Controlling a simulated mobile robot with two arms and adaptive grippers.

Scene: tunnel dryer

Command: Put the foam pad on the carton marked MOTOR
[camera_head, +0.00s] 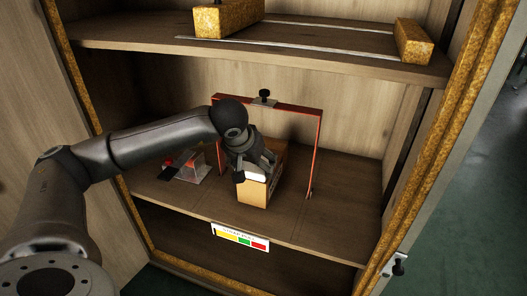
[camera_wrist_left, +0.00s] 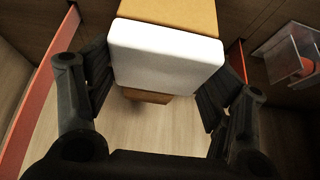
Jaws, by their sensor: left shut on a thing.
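The white foam pad (camera_wrist_left: 165,55) is between the fingers of my left gripper (camera_wrist_left: 164,80), which is shut on it. In the head view the pad (camera_head: 255,177) shows as a small white block under the gripper (camera_head: 254,168), at the carton's upper front. The orange-brown carton (camera_head: 254,193) stands on the middle shelf, partly hidden by the gripper. The carton (camera_wrist_left: 170,11) also shows beyond the pad in the left wrist view. I cannot tell whether pad and carton touch. No MOTOR marking is readable. My right gripper is not in view.
A red frame (camera_head: 319,150) with a black knob stands around and behind the carton. A clear box (camera_head: 192,171) with something red sits to the left. The shelf (camera_head: 345,215) is clear on the right. An upper shelf (camera_head: 330,62) hangs above. A coloured label (camera_head: 240,238) is on the front edge.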

